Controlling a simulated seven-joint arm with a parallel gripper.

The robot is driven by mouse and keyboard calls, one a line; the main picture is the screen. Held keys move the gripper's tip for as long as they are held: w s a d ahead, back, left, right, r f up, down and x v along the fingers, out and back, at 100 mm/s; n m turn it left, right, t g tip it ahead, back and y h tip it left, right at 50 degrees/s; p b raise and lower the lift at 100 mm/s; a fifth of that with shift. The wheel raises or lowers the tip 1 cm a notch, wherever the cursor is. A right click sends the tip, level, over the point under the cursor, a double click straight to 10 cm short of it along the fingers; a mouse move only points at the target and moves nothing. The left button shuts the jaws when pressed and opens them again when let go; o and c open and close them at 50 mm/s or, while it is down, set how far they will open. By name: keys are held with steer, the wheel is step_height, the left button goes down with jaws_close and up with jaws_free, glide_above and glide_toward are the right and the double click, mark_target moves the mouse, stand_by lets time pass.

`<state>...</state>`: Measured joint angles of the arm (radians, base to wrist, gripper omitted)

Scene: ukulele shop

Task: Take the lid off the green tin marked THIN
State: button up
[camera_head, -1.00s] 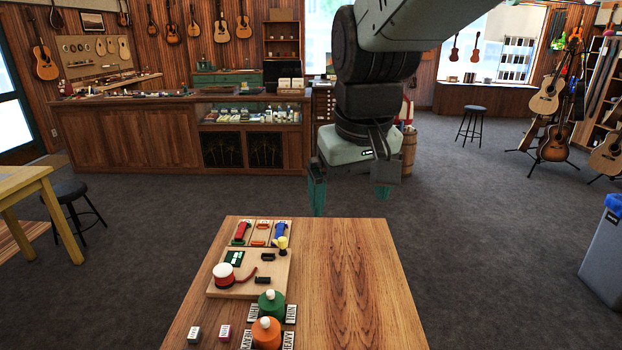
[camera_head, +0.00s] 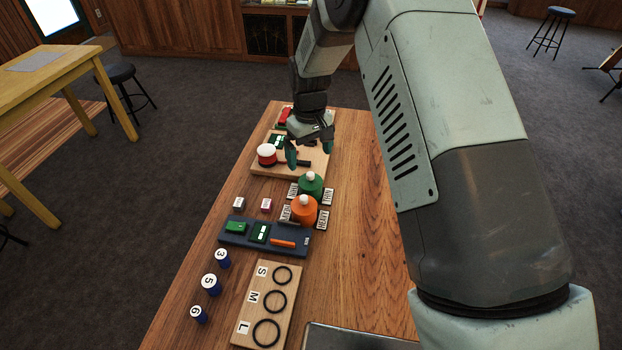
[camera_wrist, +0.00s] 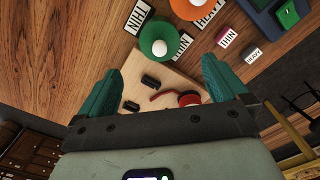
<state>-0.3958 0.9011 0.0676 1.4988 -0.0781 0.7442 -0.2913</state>
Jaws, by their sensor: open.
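The green tin (camera_head: 311,184) stands on the wooden table, with a green lid topped by a pale round knob. In the wrist view the green tin (camera_wrist: 158,40) is seen from above, with THIN labels lying beside it. Its lid is on. My gripper (camera_head: 303,158) is open and empty, above the wooden board just behind the tin. In the wrist view my gripper's teal fingers (camera_wrist: 158,85) are spread wide, and the tin shows beyond their tips, between them. The fingers look apart from the tin.
An orange tin (camera_head: 304,210) with HEAVY labels stands close in front of the green one. The wooden board (camera_head: 262,166) behind holds a red-and-white round container (camera_head: 267,154) and dark blocks. A blue tray (camera_head: 233,240) lies nearer. The table's right side (camera_head: 352,200) is clear.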

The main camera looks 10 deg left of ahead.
mark_target(310, 173)
step_height(310, 173, down, 8)
steer(key=shift+d+r, duration=0.1)
stand_by(0.4)
steer(key=shift+s, duration=0.1)
steer(key=shift+c, duration=0.2)
steer(key=c, duration=1.1)
